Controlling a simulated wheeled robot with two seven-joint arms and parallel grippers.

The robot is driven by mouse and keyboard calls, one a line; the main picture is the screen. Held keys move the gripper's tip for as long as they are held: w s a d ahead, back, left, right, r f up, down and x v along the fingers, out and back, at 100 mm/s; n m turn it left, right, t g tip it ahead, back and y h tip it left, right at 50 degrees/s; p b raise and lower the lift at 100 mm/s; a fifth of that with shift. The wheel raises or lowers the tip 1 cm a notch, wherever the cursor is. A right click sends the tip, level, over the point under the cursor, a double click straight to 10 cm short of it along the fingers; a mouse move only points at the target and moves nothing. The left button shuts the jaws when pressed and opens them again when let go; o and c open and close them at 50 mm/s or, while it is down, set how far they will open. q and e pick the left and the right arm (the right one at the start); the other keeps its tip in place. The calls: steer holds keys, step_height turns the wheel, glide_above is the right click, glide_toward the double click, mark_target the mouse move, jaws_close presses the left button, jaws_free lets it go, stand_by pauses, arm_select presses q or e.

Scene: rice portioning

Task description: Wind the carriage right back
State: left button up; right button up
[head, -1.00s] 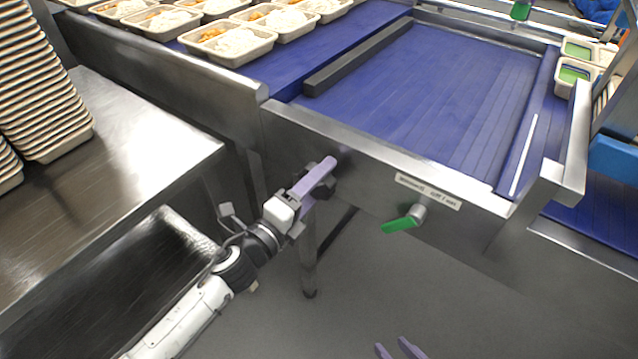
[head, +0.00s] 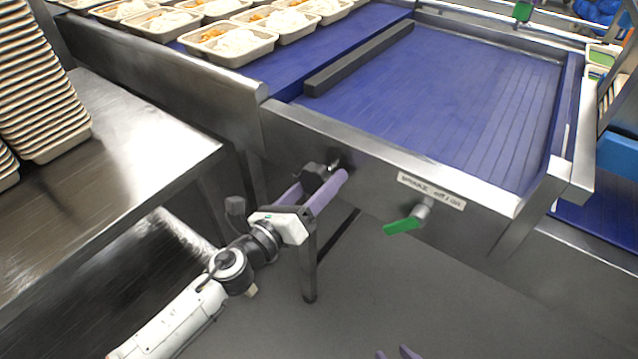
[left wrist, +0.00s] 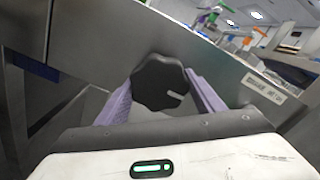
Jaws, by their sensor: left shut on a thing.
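The blue slatted carriage bed (head: 440,95) lies inside the steel frame in the head view. A black lobed knob (head: 312,176) sits on the frame's near side; it also shows in the left wrist view (left wrist: 160,80). My left gripper (head: 318,182) is shut on this knob, with one purple finger on each side of it. Right of the knob is a green brake lever (head: 402,226) under a label (head: 431,190) reading "BRAKE off / on". My right gripper (head: 396,352) shows only its purple fingertips at the bottom edge, apart and empty.
Filled trays (head: 228,45) stand on the blue belt at the back left. A dark bar (head: 358,58) lies between belt and bed. Stacked empty trays (head: 45,95) stand on a steel table (head: 140,130) at left. Open floor lies below the frame.

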stand_by(0.6)
arm_select(q)
steer(key=o, duration=0.9)
steer(key=shift+o, duration=0.7)
steer(key=v, duration=1)
steer(key=shift+s+a, duration=0.1)
